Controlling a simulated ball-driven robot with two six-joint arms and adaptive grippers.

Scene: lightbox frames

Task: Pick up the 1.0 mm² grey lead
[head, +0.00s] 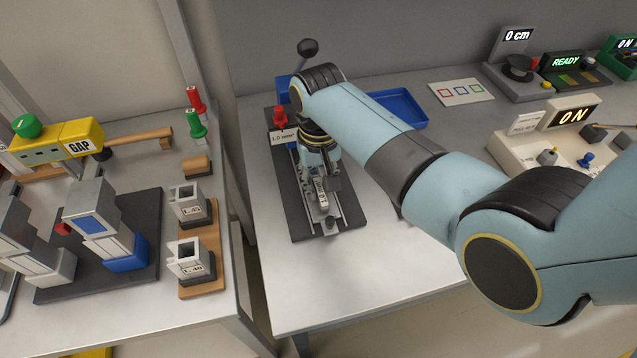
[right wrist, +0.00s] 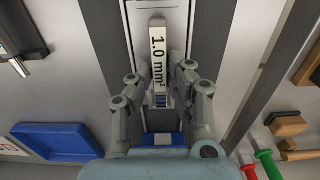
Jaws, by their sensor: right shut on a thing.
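The 1.0 mm² grey lead shows as a light grey block with a "1.0 mm²" label (right wrist: 157,58) in the right wrist view. It also shows small in the head view (head: 322,199), over the dark base with a metal rail (head: 345,208). My right gripper (right wrist: 159,77) is shut on it, one finger on each side. In the head view the right gripper (head: 321,183) points down over the rail. I cannot tell whether the lead still touches the rail. A "1.5 mm²" label (head: 284,137) stands behind, by a red knob (head: 280,117). My left gripper is not in view.
A blue tray (head: 402,106) lies behind my right arm. A separate left table holds labelled blocks (head: 190,259). The front of the right table is clear.

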